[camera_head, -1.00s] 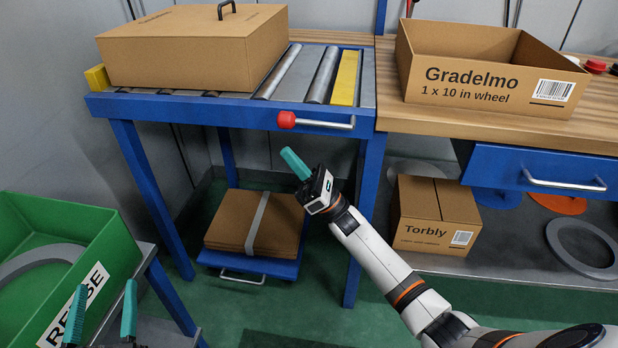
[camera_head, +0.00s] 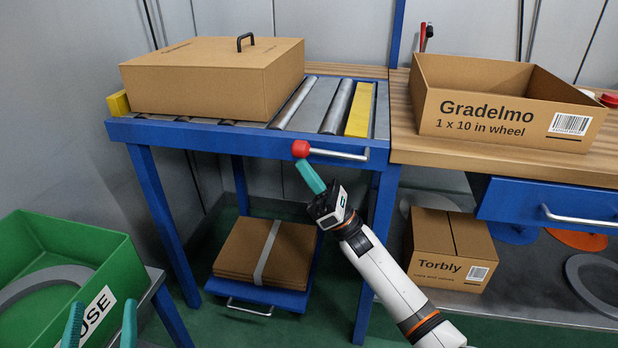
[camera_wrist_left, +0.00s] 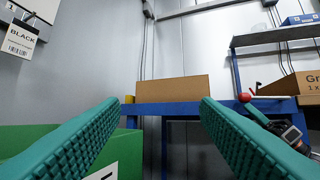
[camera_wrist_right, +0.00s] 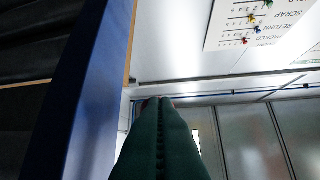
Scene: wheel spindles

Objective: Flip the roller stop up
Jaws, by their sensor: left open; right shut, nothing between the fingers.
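The roller stop's lever, a metal rod (camera_head: 340,155) with a red knob (camera_head: 300,148), lies roughly level along the blue front edge of the roller table. The red knob also shows in the left wrist view (camera_wrist_left: 245,97). My right gripper (camera_head: 304,167) is shut and empty. Its teal fingertips point up just below the knob; I cannot tell if they touch it. In the right wrist view the shut fingers (camera_wrist_right: 158,105) cover most of whatever is at their tips. My left gripper (camera_head: 102,315) is open and empty at the lower left, by the green bin.
A brown box with a black handle (camera_head: 215,80) rests on the rollers, left of a yellow bar (camera_head: 360,110). An open Gradelmo box (camera_head: 490,118) stands on the wooden bench. A green bin (camera_head: 120,262) is at left. Flat cardboard (camera_head: 250,262) lies on a lower blue shelf.

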